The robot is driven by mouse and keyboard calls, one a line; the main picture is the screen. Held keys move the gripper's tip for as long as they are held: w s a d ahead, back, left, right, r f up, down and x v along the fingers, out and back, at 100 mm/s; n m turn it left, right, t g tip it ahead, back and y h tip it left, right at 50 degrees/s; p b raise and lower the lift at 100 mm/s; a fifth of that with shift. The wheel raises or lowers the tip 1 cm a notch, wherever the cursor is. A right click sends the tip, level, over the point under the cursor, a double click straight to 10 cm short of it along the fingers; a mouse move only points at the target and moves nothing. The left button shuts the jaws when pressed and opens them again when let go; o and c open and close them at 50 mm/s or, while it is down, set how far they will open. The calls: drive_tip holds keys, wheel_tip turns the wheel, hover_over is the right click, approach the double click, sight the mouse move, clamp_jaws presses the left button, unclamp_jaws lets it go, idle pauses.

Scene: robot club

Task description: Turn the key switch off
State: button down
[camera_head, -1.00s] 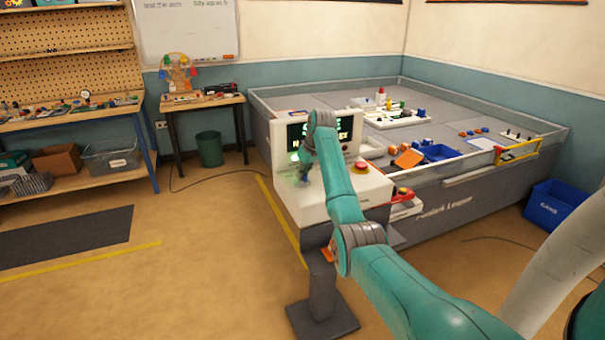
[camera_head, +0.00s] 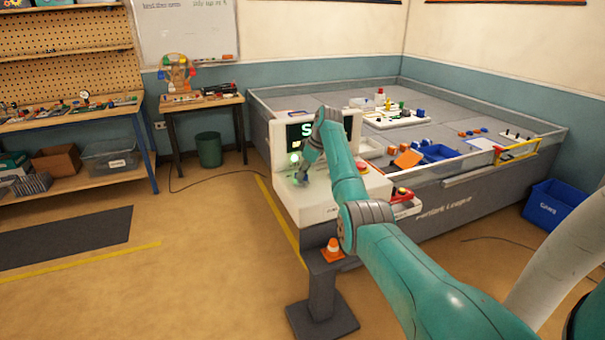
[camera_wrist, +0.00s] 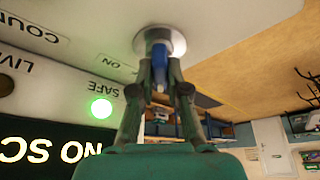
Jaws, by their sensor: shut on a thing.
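The key switch (camera_wrist: 177,40) has a round silver collar on the white console panel and shows at the top of the wrist view. Its blue key (camera_wrist: 159,68) stands out from the collar. My gripper (camera_wrist: 160,82) is shut on the blue key, with one finger on each side. An "ON" label is printed beside the switch. A green lamp (camera_wrist: 101,108) by the "SAFE" label is lit. In the head view my gripper (camera_head: 301,179) is at the front left of the white console (camera_head: 318,207), and the key is too small to make out.
The console screen (camera_head: 298,131) is partly covered by my arm. A small orange cone (camera_head: 333,250) stands below the console. The field table (camera_head: 470,200) is behind; open floor lies left.

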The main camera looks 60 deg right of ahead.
drive_tip(key=c, duration=1.2)
unclamp_jaws()
drive_tip(key=shift+o, duration=0.2)
drive_tip(key=v, duration=1.2)
